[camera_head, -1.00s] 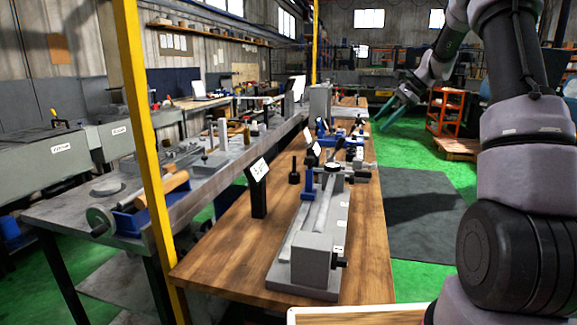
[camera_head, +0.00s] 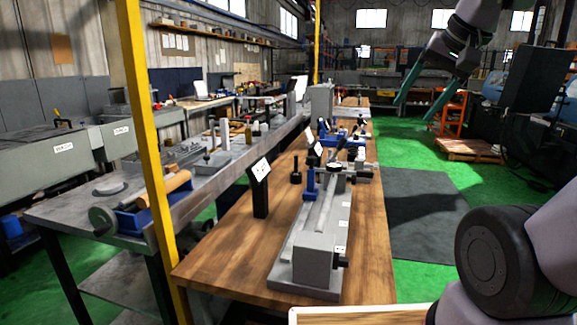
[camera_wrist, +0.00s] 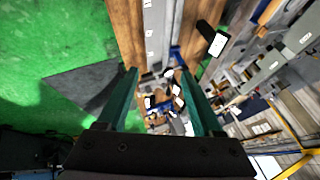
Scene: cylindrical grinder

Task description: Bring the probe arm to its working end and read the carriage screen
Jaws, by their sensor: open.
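My gripper (camera_head: 414,111) hangs in the air at the upper right, its two teal fingers apart and empty, pointing down. In the wrist view my gripper (camera_wrist: 158,72) also shows open, with the bench far beyond the fingers. A long grey measuring fixture (camera_head: 318,240) lies on the wooden bench, with a blue upright (camera_head: 309,183) and a round dial (camera_head: 339,142). A small white screen on a black stand (camera_head: 260,172) stands left of it; the stand also shows in the wrist view (camera_wrist: 208,31). I cannot tell which part is the probe arm or which screen is the carriage's.
The wooden bench (camera_head: 225,250) holds more small screens and blue fixtures farther back. A yellow post (camera_head: 147,150) rises at its left, beside a grey machine table (camera_head: 75,215). A dark mat (camera_head: 415,215) lies on the open green floor to the right. An orange cart (camera_head: 450,112) stands behind.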

